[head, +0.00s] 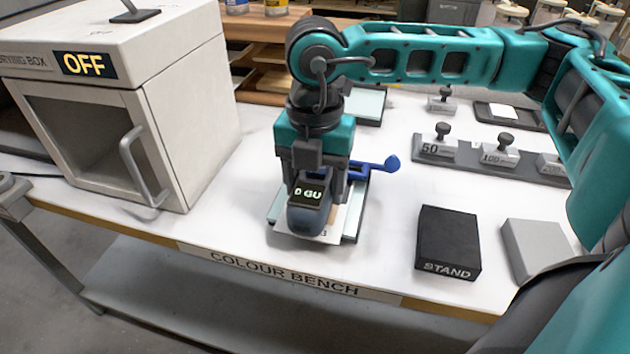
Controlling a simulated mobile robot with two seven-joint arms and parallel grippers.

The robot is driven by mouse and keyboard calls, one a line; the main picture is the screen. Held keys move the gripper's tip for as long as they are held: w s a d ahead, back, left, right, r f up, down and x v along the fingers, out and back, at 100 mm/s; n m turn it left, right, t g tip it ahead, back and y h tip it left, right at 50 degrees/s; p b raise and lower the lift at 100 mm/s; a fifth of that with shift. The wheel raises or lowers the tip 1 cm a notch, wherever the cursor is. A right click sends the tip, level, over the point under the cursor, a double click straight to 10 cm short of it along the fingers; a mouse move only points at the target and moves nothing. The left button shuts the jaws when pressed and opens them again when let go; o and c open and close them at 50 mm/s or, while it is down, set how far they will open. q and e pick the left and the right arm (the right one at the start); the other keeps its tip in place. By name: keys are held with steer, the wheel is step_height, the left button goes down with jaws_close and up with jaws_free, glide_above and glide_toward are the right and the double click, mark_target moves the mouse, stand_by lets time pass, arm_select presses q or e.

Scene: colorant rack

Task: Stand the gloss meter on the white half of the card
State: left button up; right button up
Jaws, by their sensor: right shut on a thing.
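My right gripper (316,178) comes down from above and is shut on the gloss meter (309,214), a dark blue-grey rounded block with a small display reading "0 GU". The meter is upright over the card (333,230), which lies on a glass plate (353,226) near the bench's front edge. A white part of the card shows to the right of the meter. The meter and gripper hide most of the card, including where its halves meet. I cannot tell whether the meter's base touches the card. My left gripper is not in view.
A blue knobbed handle (386,164) sticks out right behind the gripper. A black STAND block (448,243) and a grey block (537,250) are at front right. A weight rack (470,154) is behind them. The drying box (180,110) stands left. Bare bench lies between.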

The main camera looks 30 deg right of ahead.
mark_target(315, 178)
steer(key=shift+f+b, duration=0.3)
steer(key=o, duration=1.4)
steer(key=shift+r, duration=0.1)
step_height(315, 178, up, 12)
steer(key=shift+r+p, duration=0.2)
steer(key=shift+p, duration=0.3)
steer(key=shift+a+f, duration=0.1)
